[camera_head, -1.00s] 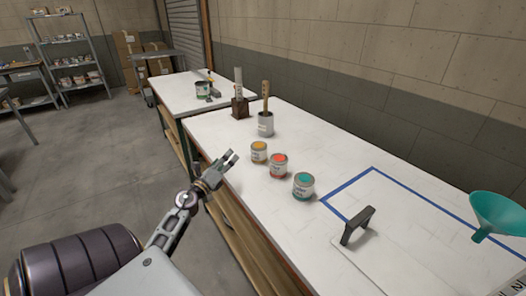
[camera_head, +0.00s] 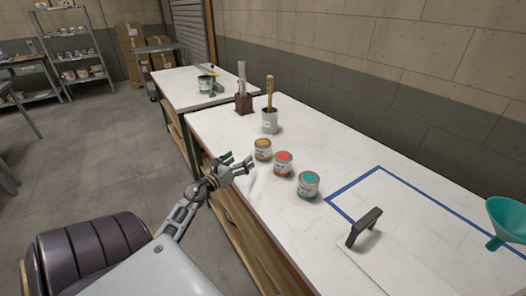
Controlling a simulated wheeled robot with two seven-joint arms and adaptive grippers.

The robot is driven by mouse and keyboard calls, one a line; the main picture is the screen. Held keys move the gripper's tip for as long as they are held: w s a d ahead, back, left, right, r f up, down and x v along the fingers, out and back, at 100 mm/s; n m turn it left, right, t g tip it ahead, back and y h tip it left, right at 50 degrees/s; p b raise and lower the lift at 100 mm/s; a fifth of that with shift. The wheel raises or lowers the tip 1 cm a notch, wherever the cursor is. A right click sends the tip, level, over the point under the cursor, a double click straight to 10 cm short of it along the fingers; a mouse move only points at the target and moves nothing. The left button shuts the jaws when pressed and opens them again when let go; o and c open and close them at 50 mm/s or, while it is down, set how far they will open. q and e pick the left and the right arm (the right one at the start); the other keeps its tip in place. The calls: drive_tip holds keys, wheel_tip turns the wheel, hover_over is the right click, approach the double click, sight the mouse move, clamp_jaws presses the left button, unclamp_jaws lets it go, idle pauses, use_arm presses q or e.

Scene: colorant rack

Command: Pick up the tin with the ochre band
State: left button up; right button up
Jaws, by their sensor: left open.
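The tin with the ochre band (camera_head: 263,149) stands upright on the white workbench, the farthest of a row of three tins. My left gripper (camera_head: 240,164) is open and empty, just left of the ochre tin at the bench's left edge. Its fingers point toward the tin and appear apart from it. My right gripper is not in view.
Behind the tins stand a white pot with a brush (camera_head: 270,121) and a brown holder (camera_head: 243,104). A black handle (camera_head: 363,228), blue tape outline (camera_head: 345,188) and teal funnel (camera_head: 507,222) are on the right. A second table (camera_head: 183,80) stands farther back.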

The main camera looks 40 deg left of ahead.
use_arm(q)
drive_tip(key=shift+d+f+m+h, duration=0.15)
drive_tip(key=shift+d+m+h, duration=0.2)
drive_tip(key=shift+m, duration=0.55)
drive_tip(key=shift+d+m, duration=0.1)
drive_tip(key=shift+m, duration=0.6)
drive_tip(key=shift+w, duration=0.15)
